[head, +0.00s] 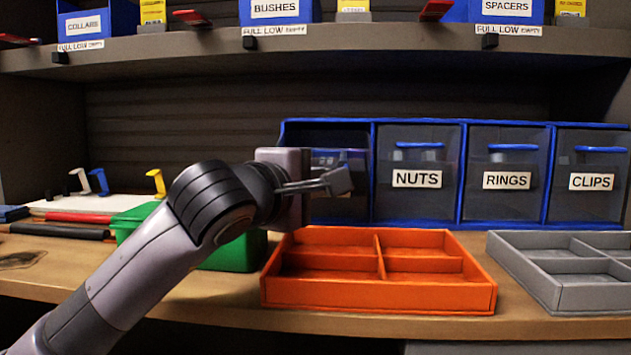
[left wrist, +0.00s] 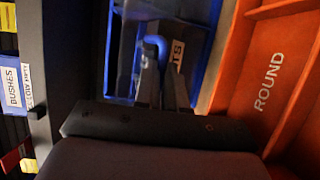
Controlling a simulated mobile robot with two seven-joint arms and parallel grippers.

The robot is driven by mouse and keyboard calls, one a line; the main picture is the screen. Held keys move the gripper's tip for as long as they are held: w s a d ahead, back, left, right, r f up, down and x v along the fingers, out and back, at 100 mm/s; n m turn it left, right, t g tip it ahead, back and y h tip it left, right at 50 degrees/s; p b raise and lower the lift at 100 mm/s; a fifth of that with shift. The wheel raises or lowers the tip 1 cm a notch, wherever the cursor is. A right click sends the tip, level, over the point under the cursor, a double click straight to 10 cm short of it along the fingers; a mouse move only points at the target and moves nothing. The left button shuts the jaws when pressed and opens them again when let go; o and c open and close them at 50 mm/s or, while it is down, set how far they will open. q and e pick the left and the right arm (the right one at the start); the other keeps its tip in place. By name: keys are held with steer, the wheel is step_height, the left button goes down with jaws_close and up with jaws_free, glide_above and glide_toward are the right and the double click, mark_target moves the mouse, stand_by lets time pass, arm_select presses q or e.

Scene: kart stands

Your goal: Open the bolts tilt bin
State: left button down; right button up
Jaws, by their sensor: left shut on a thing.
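The blue-framed row of tilt bins (head: 372,175) stands at the back of the bench. The leftmost bin (head: 345,205) has a dark gap at its top, and its front looks tilted outward. My left gripper (head: 336,182) is in front of it and hides its label. In the left wrist view, the gripper (left wrist: 160,70) is shut on the bin's blue handle (left wrist: 155,42), beside a partly covered label (left wrist: 178,54) ending in "TS". My right gripper is not in view.
The nuts (head: 417,205), rings (head: 507,207) and clips (head: 590,207) bins are closed. An orange divided tray (head: 380,295) stands just in front, with a grey tray (head: 570,290) at right and a green bin (head: 235,255) behind my arm. A shelf (head: 350,38) overhangs.

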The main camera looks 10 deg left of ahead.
arm_select(q)
steer(key=shift+w+f, duration=0.2)
steer(key=shift+f, duration=0.35)
steer(key=c, duration=1.2)
jaws_free()
steer(key=shift+w, duration=0.1)
steer(key=shift+r, duration=0.1)
steer(key=shift+r, duration=0.1)
steer(key=shift+s+a+r, duration=0.1)
steer(key=shift+s+a, duration=0.1)
steer(key=shift+s, duration=0.35)
steer(key=v, duration=0.6)
